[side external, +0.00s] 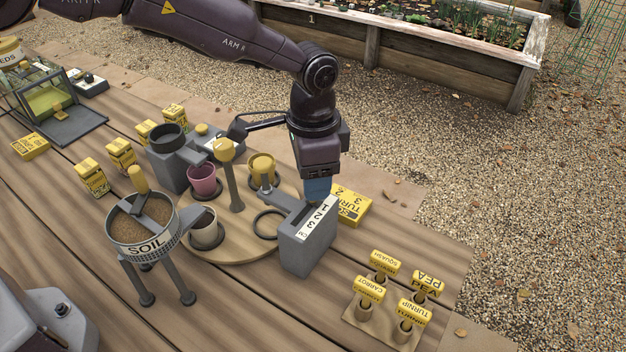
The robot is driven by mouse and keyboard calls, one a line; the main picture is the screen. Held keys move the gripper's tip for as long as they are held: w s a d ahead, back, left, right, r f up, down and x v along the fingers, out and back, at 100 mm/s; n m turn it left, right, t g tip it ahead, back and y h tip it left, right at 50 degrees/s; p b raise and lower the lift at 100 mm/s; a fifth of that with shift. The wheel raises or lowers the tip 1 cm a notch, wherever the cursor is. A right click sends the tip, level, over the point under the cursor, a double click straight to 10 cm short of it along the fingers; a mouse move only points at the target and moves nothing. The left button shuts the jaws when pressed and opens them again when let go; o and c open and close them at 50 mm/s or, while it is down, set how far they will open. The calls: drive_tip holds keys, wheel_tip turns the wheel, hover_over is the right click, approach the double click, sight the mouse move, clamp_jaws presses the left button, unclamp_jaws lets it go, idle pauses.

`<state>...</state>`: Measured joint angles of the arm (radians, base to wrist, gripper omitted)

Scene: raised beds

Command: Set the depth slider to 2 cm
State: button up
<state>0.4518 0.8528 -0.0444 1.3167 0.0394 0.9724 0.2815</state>
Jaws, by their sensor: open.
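The depth slider is a grey box (303,250) with a white scale strip (318,224) marked 1, 2, 3 and CM on its sloping top. It stands at the right edge of the round wooden board. My gripper (318,192) points down over the far end of the box, close to the 1 end of the scale. A blue part shows at the gripper's tip; I cannot tell whether it is a fingertip or the slider's knob. The slider's setting is hidden, and contact is unclear.
Right of the box are yellow-topped plant markers (384,305) in a wooden holder; behind it lies a yellow turnip seed box (350,206). Left on the round board (245,248) are a pink pot (203,180), a pale pot (207,232) and a post (233,185). A soil sieve (142,228) stands further left.

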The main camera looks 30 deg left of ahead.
drive_tip(key=shift+f, duration=0.95)
drive_tip(key=shift+c, duration=0.2)
clamp_jaws()
drive_tip(key=shift+s, duration=1)
drive_tip(key=shift+o, duration=0.2)
unclamp_jaws()
wheel_tip(320, 180, up, 13)
